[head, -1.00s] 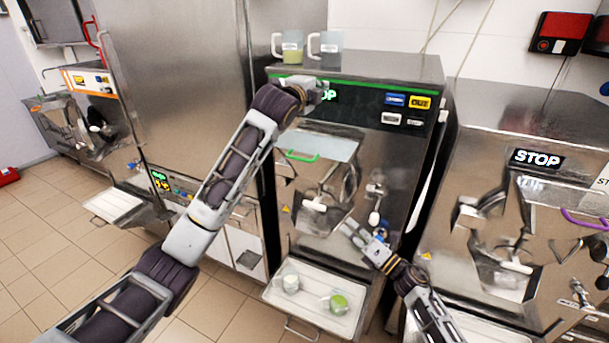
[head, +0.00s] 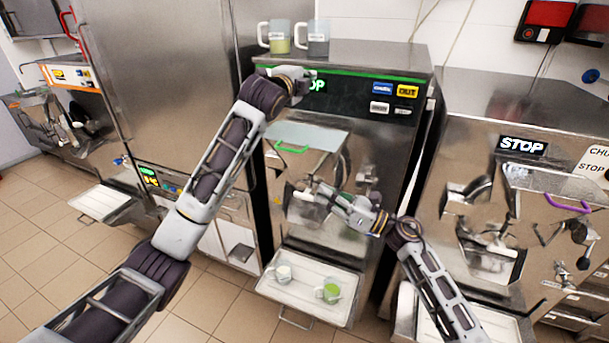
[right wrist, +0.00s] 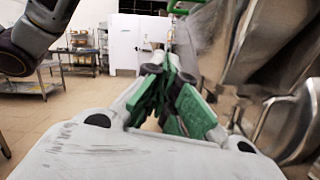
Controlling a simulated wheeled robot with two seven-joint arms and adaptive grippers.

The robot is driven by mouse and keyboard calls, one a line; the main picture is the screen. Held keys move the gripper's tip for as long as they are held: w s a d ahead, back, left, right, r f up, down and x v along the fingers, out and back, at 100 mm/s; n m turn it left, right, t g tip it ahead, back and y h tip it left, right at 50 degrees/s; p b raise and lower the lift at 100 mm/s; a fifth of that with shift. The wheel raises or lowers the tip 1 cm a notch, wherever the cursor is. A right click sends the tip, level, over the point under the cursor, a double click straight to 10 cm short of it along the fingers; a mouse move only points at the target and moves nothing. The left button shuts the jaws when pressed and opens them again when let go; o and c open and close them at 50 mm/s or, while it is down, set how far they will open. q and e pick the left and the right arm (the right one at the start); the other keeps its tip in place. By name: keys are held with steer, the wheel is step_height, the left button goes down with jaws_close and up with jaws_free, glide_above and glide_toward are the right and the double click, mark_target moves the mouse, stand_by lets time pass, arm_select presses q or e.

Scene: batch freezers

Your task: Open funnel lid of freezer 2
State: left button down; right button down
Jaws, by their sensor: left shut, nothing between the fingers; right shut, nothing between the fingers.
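The middle freezer (head: 398,135) is steel with a green stripe. Its funnel lid (head: 312,136) is a flat pale plate with a green handle (head: 292,149) at its front edge, and it looks down over the funnel. My left gripper (head: 304,83) is shut and empty, in front of the dark panel, above the lid and partly covering the STOP label. My right gripper (head: 326,192) is shut and empty, below and right of the handle, in front of the dispensing area. In the right wrist view its green-padded fingers (right wrist: 170,100) are together, and a green bar, likely the handle (right wrist: 186,7), shows above them.
Two pitchers (head: 275,37) stand on the freezer top. A pull-out tray (head: 308,293) below holds a white cup (head: 284,272) and a cup with green contents (head: 330,291). A purple-handled freezer (head: 520,165) stands close on the right. An orange-striped one (head: 72,75) is far left.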

steer(key=w+a+r, duration=0.4)
steer(key=a+r, duration=0.2)
steer(key=a, duration=0.2)
steer(key=shift+w+a, duration=0.15)
steer(key=shift+a, duration=0.2)
stand_by(0.3)
steer(key=shift+r, duration=0.2)
steer(key=shift+r, duration=0.85)
arm_select(q)
steer(key=c, duration=2.2)
jaws_free()
steer(key=o, duration=0.6)
steer(key=shift+o, duration=0.2)
